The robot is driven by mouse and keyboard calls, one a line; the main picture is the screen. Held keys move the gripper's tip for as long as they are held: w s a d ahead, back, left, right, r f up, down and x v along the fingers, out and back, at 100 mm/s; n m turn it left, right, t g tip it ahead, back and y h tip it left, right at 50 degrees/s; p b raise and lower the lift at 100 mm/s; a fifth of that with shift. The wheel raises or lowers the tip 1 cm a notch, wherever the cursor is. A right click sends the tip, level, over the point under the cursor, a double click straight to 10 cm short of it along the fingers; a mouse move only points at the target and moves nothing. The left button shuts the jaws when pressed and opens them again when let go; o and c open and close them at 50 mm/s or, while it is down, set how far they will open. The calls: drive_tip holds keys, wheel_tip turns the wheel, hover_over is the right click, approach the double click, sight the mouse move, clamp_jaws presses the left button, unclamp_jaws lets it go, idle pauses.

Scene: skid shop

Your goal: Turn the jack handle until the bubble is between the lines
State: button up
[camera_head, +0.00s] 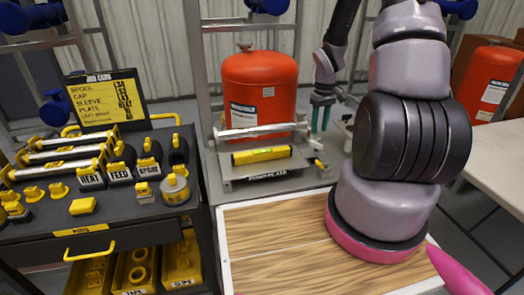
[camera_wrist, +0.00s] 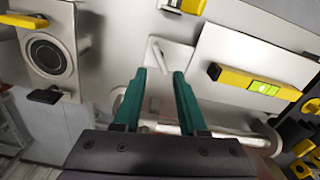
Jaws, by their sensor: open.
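A yellow spirit level (camera_head: 262,155) lies on a grey metal skid plate (camera_head: 235,172) in front of a red tank (camera_head: 259,88). In the wrist view the level (camera_wrist: 255,82) shows its green vial; the bubble is too small to place against the lines. My gripper (camera_head: 321,117) hangs open with teal fingers above the right side of the skid. In the wrist view, a short pale bar (camera_wrist: 158,50) on a light plate shows just beyond and between my open fingertips (camera_wrist: 160,73), apparently not held. I cannot tell for sure whether this bar is the jack handle.
A dark cart (camera_head: 100,210) with yellow-handled parts and a sign (camera_head: 103,98) stands at the left. A wooden-topped surface (camera_head: 285,245) lies in front. In the wrist view, a round black fitting (camera_wrist: 45,52) is at the left. A pale table (camera_head: 490,150) is at the right.

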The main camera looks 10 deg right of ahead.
drive_tip(key=shift+r+m, duration=0.1)
drive_tip(key=shift+m, duration=0.9)
drive_tip(key=m, duration=0.4)
drive_tip(key=shift+r+m, duration=0.3)
drive_tip(key=shift+r, duration=0.1)
